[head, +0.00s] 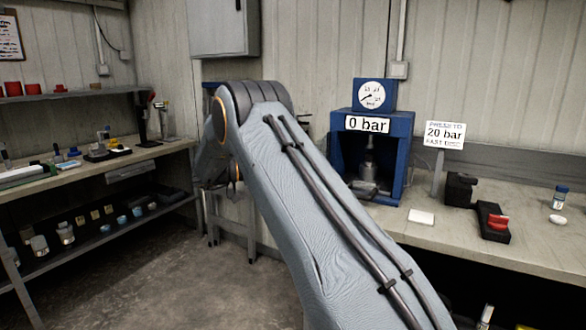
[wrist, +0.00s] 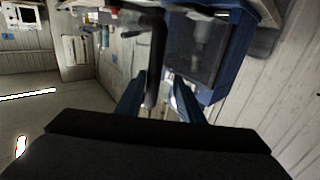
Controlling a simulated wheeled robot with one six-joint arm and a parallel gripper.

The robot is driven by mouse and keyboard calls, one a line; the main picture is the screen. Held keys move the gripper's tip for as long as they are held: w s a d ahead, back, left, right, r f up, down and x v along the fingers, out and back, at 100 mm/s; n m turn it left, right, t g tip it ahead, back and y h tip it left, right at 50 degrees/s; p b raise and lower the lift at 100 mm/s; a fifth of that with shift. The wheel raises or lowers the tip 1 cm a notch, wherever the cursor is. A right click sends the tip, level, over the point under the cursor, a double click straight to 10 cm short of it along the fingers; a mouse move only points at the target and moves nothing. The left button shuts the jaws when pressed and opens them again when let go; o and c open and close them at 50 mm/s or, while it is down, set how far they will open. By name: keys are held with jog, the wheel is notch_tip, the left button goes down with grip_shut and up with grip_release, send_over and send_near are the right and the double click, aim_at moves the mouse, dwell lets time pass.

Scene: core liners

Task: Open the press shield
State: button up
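The blue press (head: 402,150) stands on the right bench with a round gauge on top and a "0 bar" sign. Metal parts show inside its front opening. In the wrist view, which is roughly upside down, the press (wrist: 238,55) is at upper right, with a dark see-through panel, seemingly its shield (wrist: 190,62), across the front. My gripper (wrist: 160,78) has its two blue fingers apart beside the press. A dark upright bar (wrist: 157,45) shows between them; I cannot tell whether it is the shield's handle or touches them. My arm hides the gripper in the head view.
A sign reading 20 bar (head: 445,134), a white pad (head: 421,216) and black holders (head: 460,189) are right of the press. A bench with small items (head: 80,170) is along the left wall. The floor (head: 190,270) between is clear.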

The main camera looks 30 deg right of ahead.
jog(key=b+v, duration=0.2)
jog(key=v, duration=0.6)
dwell(0.4)
jog(key=w+d+r+n+t+y, duration=0.1)
jog(key=w+r+n+t+y, duration=0.35)
jog(key=w+n+t, duration=0.85)
jog(key=s+a+f+n+t+y, duration=0.4)
jog(key=s+a+f+y, duration=0.4)
jog(key=a+y, duration=0.2)
jog(key=s+a+f+n+g+y, duration=0.1)
jog(key=s+a+f+g+y, duration=0.3)
jog(key=s, duration=0.6)
jog(key=s+d+f+n+g, duration=0.1)
jog(key=s+f+n+g, duration=0.1)
jog(key=s+f, duration=0.65)
jog(key=s+d+f+g+h, duration=0.1)
jog(key=s+g, duration=0.5)
jog(key=s, duration=1.8)
jog(key=shift+s+d+f+n+g, duration=0.3)
jog(key=shift+d+f+n, duration=0.1)
jog(key=shift+d+f, duration=0.45)
